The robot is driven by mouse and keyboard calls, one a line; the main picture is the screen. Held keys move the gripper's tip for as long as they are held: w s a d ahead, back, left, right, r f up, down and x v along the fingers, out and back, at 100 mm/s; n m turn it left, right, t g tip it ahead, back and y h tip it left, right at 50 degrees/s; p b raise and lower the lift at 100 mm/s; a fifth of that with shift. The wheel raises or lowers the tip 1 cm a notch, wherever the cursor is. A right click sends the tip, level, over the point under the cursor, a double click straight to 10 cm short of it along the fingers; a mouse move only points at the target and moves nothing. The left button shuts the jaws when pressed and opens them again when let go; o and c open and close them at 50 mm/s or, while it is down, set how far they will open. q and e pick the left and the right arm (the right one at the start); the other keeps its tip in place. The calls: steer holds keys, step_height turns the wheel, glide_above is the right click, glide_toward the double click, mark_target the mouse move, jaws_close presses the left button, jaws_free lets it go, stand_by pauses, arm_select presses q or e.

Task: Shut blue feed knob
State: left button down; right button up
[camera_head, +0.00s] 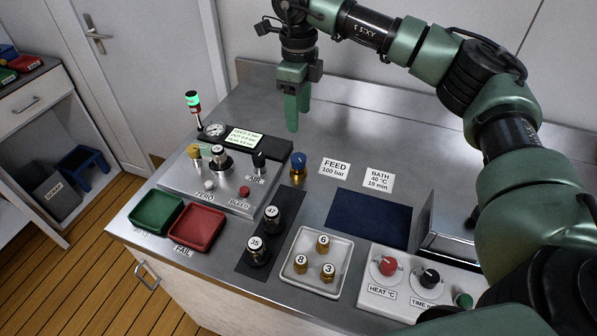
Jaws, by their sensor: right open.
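The blue feed knob (298,158) sits on top of an upright brass valve (297,176), just right of the grey test panel (222,191). A label reading "FEED 100 bar" (335,167) lies to its right. My right gripper (297,113) has green fingers pointing down. It appears above and behind the knob in the picture, apart from it, open with nothing between its fingers. I cannot tell from the picture whether the knob is turned open or shut. My left gripper is not in view.
The panel carries a gauge (213,130), a lit display (245,138) and a black AIR knob (260,158). A green tray (157,213), red tray (198,228), numbered cylinders and a white tray (300,287) stand in front. The back of the bench is clear.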

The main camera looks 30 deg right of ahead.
steer(key=b, duration=0.3)
glide_above(298, 157)
step_height(298, 157, down, 5)
steer(key=shift+f, duration=0.5)
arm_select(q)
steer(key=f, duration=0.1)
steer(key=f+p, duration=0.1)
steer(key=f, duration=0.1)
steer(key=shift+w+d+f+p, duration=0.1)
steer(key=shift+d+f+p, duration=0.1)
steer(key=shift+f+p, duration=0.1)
arm_select(e)
step_height(298, 157, down, 7)
steer(key=shift+r, duration=0.1)
jaws_close()
